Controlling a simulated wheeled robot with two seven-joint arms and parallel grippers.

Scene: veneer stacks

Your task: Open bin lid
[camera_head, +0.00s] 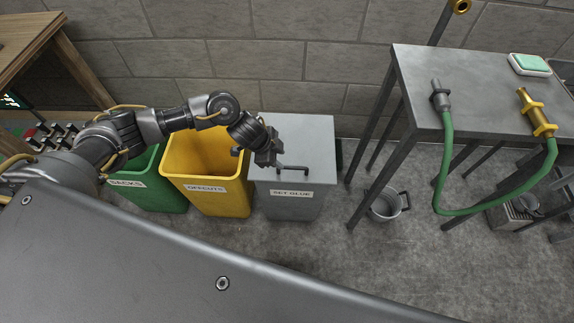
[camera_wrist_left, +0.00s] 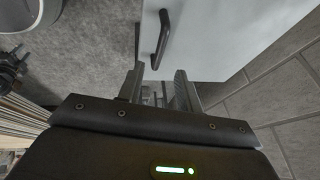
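The grey bin (camera_head: 295,205) labelled "SET GLUE" has its flat grey lid (camera_head: 305,132) lying shut on top. A dark bar handle (camera_head: 292,169) sits near the lid's front edge. My left gripper (camera_head: 270,161) is just left of the handle in the head view, above the lid's front left part. In the left wrist view the handle (camera_wrist_left: 161,40) lies beyond the fingertips on the pale lid (camera_wrist_left: 215,35). My left gripper (camera_wrist_left: 158,86) has its fingers apart with a gap between them, and the handle is not between them. My right gripper is not in view.
An open yellow bin (camera_head: 219,200) labelled "OFFCUTS" and a green bin (camera_head: 150,190) stand left of the grey bin. A metal table (camera_head: 470,75) with a green hose (camera_head: 445,165) stands to the right. A bucket (camera_head: 384,206) is on the floor. The wall is behind.

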